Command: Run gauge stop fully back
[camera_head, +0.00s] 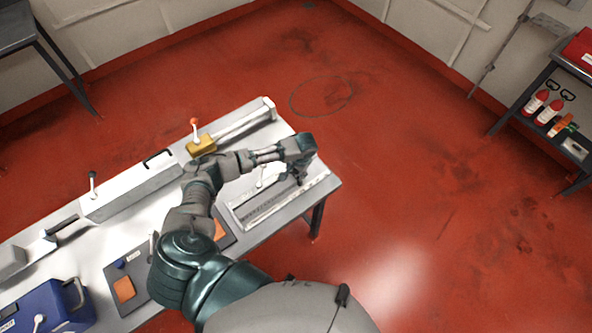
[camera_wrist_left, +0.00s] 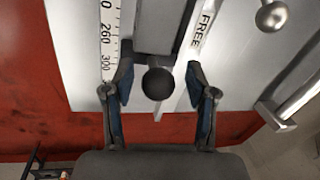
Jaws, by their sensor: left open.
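My left gripper (camera_head: 292,179) is above the right end of the bench, over a low scale frame (camera_head: 262,213). In the left wrist view the gripper (camera_wrist_left: 160,80) is open, with one finger on each side of a dark round knob (camera_wrist_left: 158,84). The knob is on a grey block (camera_wrist_left: 160,28), which looks like the gauge stop. Contact between fingers and knob cannot be told. My right gripper is not in view.
A ball-ended lever (camera_wrist_left: 272,16) stands at the upper right in the wrist view. A yellow block (camera_head: 200,146) with a red-knobbed lever is on the back rail. A blue box (camera_head: 48,308) sits at the bench's left. Red floor beyond the bench is clear.

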